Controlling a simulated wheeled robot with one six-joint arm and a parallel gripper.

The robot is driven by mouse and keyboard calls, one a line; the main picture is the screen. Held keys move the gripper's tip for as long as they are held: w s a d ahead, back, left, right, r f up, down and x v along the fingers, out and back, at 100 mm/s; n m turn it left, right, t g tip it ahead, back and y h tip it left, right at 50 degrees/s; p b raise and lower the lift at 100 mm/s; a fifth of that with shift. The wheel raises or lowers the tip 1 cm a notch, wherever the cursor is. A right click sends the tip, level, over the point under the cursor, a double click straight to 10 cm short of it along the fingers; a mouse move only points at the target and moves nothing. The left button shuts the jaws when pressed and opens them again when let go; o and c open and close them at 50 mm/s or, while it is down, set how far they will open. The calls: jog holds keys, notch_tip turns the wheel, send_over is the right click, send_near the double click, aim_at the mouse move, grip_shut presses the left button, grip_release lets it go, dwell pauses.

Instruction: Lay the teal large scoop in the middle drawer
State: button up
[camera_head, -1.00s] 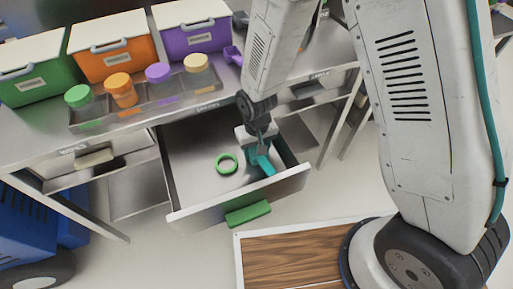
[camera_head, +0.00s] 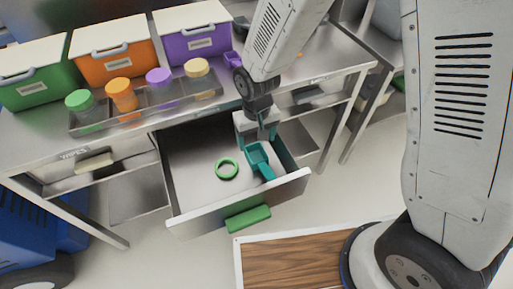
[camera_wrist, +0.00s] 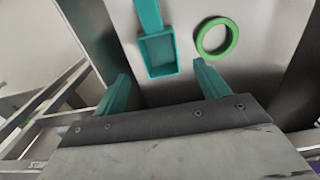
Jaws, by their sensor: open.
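The teal large scoop (camera_head: 259,159) lies in the open middle drawer (camera_head: 190,205), on the right side of its floor. In the wrist view the scoop (camera_wrist: 159,53) shows its square bowl toward my gripper and its handle running out of the top of the picture. My gripper (camera_head: 263,134) is above the back right of the drawer. In the wrist view its two teal fingers (camera_wrist: 160,88) are wide apart and empty, with the scoop bowl apart from them.
A green ring (camera_head: 227,169) lies in the drawer left of the scoop. Green, orange and purple bins (camera_head: 195,42) stand on the steel table behind a tray of lidded jars (camera_head: 150,106). A purple scoop (camera_head: 232,58) lies beside the purple bin. The drawer's left floor is clear.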

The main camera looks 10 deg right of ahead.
jog(key=s+d+r+m, duration=0.1)
jog(key=s+d+r, duration=0.1)
jog(key=d+r, duration=0.6)
jog(key=s+d+r, duration=0.3)
jog(key=r, duration=0.8)
jog(key=s+d+r+m, duration=0.1)
jog(key=s+d+r, duration=0.3)
jog(key=s, duration=0.3)
jog(key=s+d+r+m+t, duration=0.1)
jog(key=s+d+r, duration=0.3)
jog(key=s, duration=0.3)
jog(key=shift+s+d+r, duration=0.2)
jog(key=shift+d+r, duration=0.2)
jog(key=shift+d, duration=0.45)
